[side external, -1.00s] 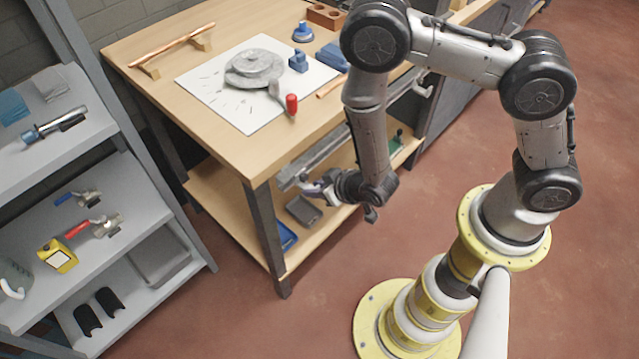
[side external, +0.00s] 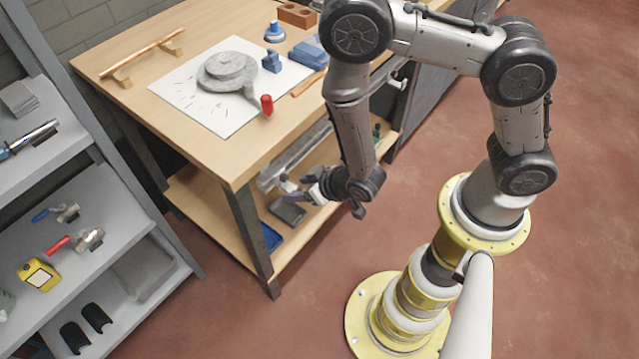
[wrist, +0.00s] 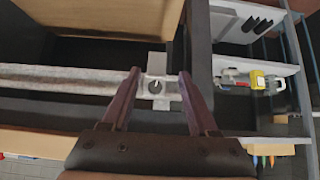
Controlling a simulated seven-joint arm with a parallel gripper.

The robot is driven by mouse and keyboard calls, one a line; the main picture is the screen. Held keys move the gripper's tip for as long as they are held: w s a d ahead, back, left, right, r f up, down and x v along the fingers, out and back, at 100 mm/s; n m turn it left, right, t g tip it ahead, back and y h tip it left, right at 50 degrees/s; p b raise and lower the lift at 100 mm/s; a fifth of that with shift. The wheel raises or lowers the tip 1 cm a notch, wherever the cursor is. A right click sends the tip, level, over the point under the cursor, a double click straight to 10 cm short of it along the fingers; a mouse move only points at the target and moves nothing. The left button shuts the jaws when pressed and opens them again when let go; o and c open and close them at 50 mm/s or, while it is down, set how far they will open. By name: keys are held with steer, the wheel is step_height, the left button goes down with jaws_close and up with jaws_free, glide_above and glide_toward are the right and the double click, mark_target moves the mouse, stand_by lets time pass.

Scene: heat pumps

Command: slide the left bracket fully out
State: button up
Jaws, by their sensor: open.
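A long grey metal bracket (side external: 295,155) lies under the worktop of the wooden bench, above the lower shelf, in the side view. In the wrist view the bracket (wrist: 60,78) runs in from the left and ends in a pale plate with a round hole between the fingers. I cannot tell whether this is the left bracket, as I see no second one clearly. My gripper (side external: 287,187) is by the bracket's near end. In the wrist view my gripper (wrist: 160,74) is open, its purple fingers on either side of the plate. I cannot tell whether they touch it.
The bench leg (side external: 250,240) stands left of my gripper. A dark tray (side external: 287,210) and a blue tray (side external: 271,237) sit on the lower shelf. A grey shelf rack (side external: 110,205) with tools stands at left. The red floor is clear between bench and base.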

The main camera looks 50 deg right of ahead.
steer(key=v, duration=1.1)
steer(key=shift+s+r, duration=0.25)
steer(key=w+d+r+m+t, duration=0.35)
steer(key=w+r, duration=0.45)
steer(key=r, duration=0.5)
steer(key=s+d+r+y, duration=0.1)
steer(key=d+r, duration=0.3)
steer(key=r, duration=0.7)
steer(key=s+d+r+n+g, duration=0.1)
steer(key=s+d+r+g, duration=0.1)
steer(key=s+r, duration=0.35)
steer(key=s+d+f+n+g, duration=0.1)
steer(key=s+f+g, duration=0.1)
steer(key=s, duration=0.4)
steer(key=s+d+f+n+g+h, duration=0.1)
steer(key=s+f+g, duration=0.2)
steer(key=s, duration=0.3)
steer(key=shift+d+f, duration=0.25)
steer(key=shift+f, duration=0.2)
steer(key=shift+n, duration=0.25)
